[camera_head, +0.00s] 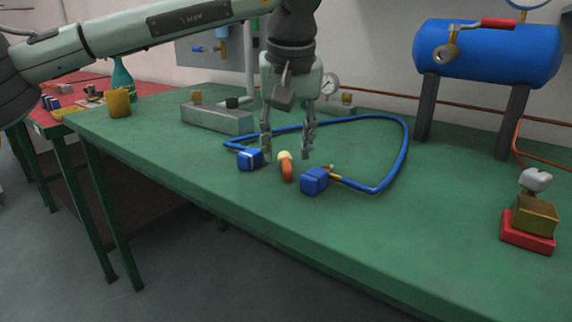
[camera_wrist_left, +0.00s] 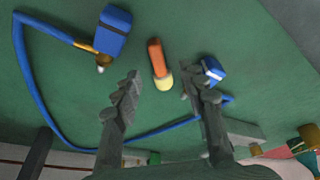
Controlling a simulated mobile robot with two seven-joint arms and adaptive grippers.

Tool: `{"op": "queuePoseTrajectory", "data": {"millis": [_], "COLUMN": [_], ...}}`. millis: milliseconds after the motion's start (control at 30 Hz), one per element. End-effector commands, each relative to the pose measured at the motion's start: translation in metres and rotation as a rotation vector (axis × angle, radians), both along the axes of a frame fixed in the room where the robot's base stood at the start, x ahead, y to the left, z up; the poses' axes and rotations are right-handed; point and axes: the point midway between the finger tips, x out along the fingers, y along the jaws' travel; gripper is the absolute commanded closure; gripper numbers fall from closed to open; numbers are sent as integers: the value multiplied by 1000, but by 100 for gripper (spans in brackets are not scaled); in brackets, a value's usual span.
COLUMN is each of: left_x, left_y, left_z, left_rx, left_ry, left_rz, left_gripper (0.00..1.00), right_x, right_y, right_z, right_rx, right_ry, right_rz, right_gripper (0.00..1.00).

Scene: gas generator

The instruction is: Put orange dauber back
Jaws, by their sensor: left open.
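The orange dauber (camera_head: 287,168), with a pale yellow end, is on the green table between two blue blocks. In the left wrist view the dauber (camera_wrist_left: 156,60) lies ahead of the fingertips, its yellow end toward my gripper. My left gripper (camera_head: 287,155) points down over the table with its fingers apart, one on each side of the dauber's yellow end in the picture. In the left wrist view the open fingers (camera_wrist_left: 160,82) show a gap between them, and neither visibly touches the dauber. My right gripper is not in view.
One blue block (camera_head: 250,159) is left of the dauber, another (camera_head: 314,181) right. A blue hose (camera_head: 407,150) loops behind. A yellow cup (camera_head: 119,103) stands at the table's left end, a grey metal block (camera_head: 217,117) behind. A blue tank (camera_head: 490,55) stands at the right back.

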Motion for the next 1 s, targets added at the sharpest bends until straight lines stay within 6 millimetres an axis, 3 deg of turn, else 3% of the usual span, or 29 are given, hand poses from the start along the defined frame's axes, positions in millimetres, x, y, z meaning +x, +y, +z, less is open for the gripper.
{"op": "queuePoseTrajectory", "data": {"millis": [133,367,733,1000], "left_x": [7,8,8,8], "left_y": [1,1,1,1], "left_z": [-22,-26,-25,-25], "left_rx": [0,-1,-1,-1], "left_ry": [2,0,1,1], "left_rz": [0,1,1,1], "left_gripper": [58,58,100,100], "right_x": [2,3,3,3], "right_y": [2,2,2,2], "right_z": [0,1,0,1], "right_rx": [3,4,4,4], "right_ry": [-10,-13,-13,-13], "right_rz": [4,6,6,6], "right_gripper": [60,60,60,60]}}
